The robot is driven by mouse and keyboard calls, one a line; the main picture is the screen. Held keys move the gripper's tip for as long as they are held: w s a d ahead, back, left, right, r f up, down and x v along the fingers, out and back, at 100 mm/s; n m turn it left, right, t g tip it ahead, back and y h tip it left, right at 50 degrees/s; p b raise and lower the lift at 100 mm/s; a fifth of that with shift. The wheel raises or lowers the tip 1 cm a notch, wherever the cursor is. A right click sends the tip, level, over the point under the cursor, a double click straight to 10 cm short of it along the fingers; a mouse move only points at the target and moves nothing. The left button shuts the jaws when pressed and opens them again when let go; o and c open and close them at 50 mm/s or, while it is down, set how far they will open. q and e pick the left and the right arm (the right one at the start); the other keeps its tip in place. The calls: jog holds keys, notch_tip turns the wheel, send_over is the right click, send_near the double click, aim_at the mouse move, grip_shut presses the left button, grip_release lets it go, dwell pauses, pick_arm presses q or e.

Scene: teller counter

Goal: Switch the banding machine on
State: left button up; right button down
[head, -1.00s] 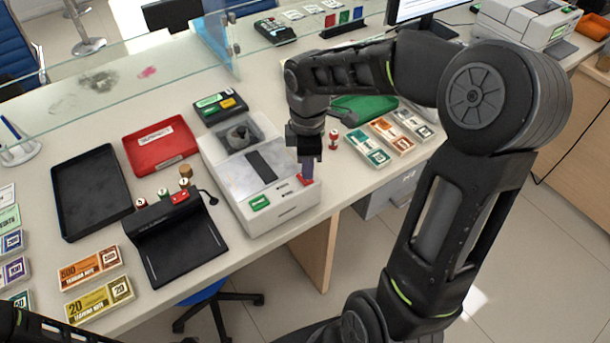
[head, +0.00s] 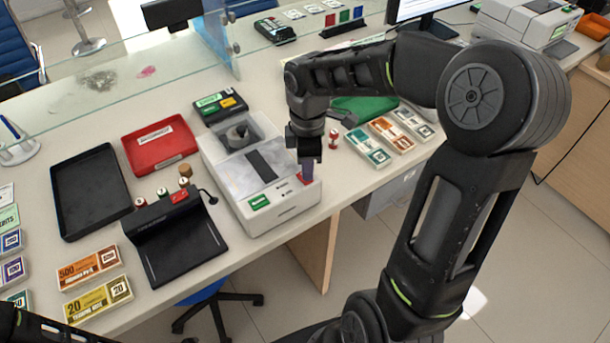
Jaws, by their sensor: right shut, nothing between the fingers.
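The banding machine (head: 222,184) is a white box on the counter in the middle of the head view. It has a grey top with a dark strip, a roll in a recess at the back, and a green label (head: 259,202) at its front left. A small red part (head: 301,178) shows at its front right corner. My right gripper (head: 307,175) points down at that corner, its fingers shut and empty. The fingertips are at the red part and partly hide it; I cannot tell whether they touch it. My left gripper is out of view.
A black device with a flat pad (head: 180,248) and a black tray (head: 92,195) are left of the machine. A red tray (head: 160,146) lies behind. A red-topped stamp (head: 333,138) and note bundles (head: 390,136) stand right of my gripper. A glass screen (head: 120,68) crosses the counter behind.

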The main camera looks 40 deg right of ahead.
jog(key=shift+f+b, duration=0.4)
jog(key=shift+f, duration=0.2)
jog(key=shift+r, duration=0.15)
notch_tip(320, 180, up, 7)
jog(key=p, duration=0.6)
dwell(0.7)
